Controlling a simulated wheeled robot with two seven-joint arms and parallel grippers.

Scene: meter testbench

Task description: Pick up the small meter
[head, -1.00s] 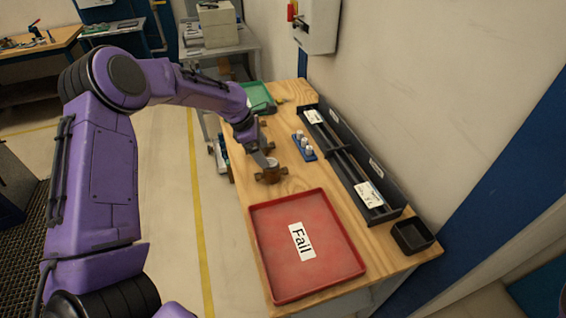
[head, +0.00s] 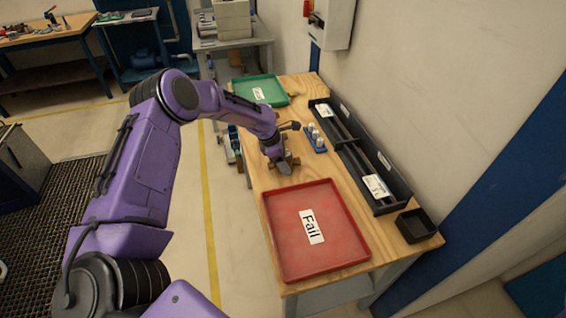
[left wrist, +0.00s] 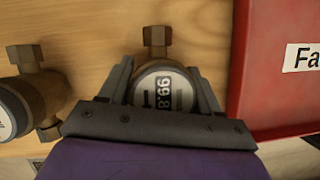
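The small meter is a brass-bodied meter with a round white dial (left wrist: 163,88), in the middle of the left wrist view. My left gripper (left wrist: 162,66) has one finger on each side of the dial; I see no clear grip on the body. In the head view the left gripper (head: 283,167) is low over the table in front of the red tray's far edge, and brass parts of the meter (head: 293,160) show beside it, the rest hidden. A second brass meter (left wrist: 38,95) lies to the left in the wrist view. My right gripper is not in view.
A red tray (head: 275,228) labelled "Fail" is close by on the near part of the wooden table. A green tray (head: 272,90) stands at the far end. A blue rack (head: 315,142), a long dark bin (head: 360,165) and a small black box (head: 414,226) line the wall side.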

